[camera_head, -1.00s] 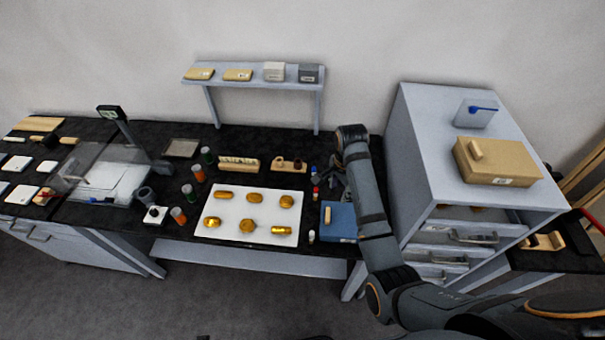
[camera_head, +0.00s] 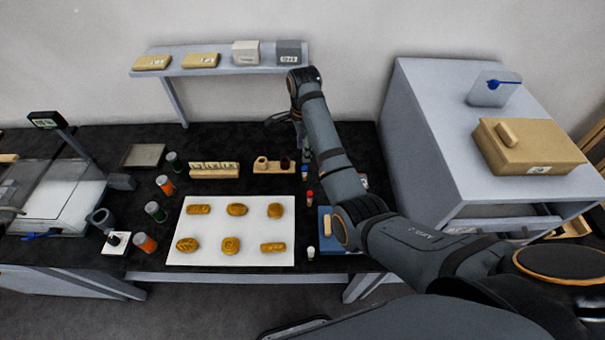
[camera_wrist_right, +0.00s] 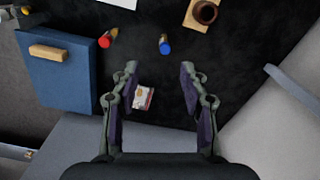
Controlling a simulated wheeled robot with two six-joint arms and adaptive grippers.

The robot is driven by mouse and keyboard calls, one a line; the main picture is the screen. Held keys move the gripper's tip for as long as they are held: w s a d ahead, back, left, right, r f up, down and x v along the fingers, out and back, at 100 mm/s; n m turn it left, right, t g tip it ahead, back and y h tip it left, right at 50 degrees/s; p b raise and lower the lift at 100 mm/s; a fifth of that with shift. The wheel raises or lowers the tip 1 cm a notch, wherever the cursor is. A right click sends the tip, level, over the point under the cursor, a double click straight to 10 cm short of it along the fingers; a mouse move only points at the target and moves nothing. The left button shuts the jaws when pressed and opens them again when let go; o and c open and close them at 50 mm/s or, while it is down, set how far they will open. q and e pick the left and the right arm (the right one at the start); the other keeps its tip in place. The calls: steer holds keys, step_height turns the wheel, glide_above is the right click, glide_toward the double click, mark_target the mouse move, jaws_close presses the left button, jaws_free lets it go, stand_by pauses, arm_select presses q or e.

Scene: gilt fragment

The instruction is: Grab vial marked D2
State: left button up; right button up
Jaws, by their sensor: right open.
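No D2 mark can be read on any vial. A small blue-capped vial (camera_head: 304,172) and a red-capped vial (camera_head: 309,197) stand on the black bench right of the white mat; a white-capped one (camera_head: 311,253) is nearer the front edge. In the right wrist view the blue vial (camera_wrist_right: 165,44) lies ahead of the fingers and the red vial (camera_wrist_right: 106,38) ahead to the left. My right gripper (camera_wrist_right: 151,80) is open and empty, apart from both. In the head view it (camera_head: 285,122) is near the bench back, partly hidden by its arm. My left gripper is not in view.
A wooden rack (camera_head: 214,174) and a wooden holder (camera_head: 272,170) sit behind the white mat (camera_head: 232,256) with its gold pieces. A blue box (camera_head: 326,245) stands right of it. Orange and green jars stand left. A grey cabinet (camera_head: 430,150) bounds the right; a shelf (camera_head: 225,66) stands behind.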

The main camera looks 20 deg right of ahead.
mark_target(305, 167)
steer(key=shift+w+f, duration=0.5)
steer(key=shift+w, duration=0.1)
steer(key=f, duration=0.1)
steer(key=f+p, duration=0.1)
steer(key=f, duration=0.3)
steer(key=shift+s, duration=0.3)
steer(key=shift+w, duration=0.1)
steer(key=f, duration=0.1)
steer(key=f+p, duration=0.1)
steer(key=f, duration=0.1)
steer(key=f+p, duration=0.1)
steer(key=shift+d+f, duration=0.35)
steer(key=shift+f, duration=0.05)
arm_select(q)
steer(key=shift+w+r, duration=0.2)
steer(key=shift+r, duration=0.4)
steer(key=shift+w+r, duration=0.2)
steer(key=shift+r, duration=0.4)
arm_select(e)
steer(key=shift+f, duration=0.25)
jaws_close()
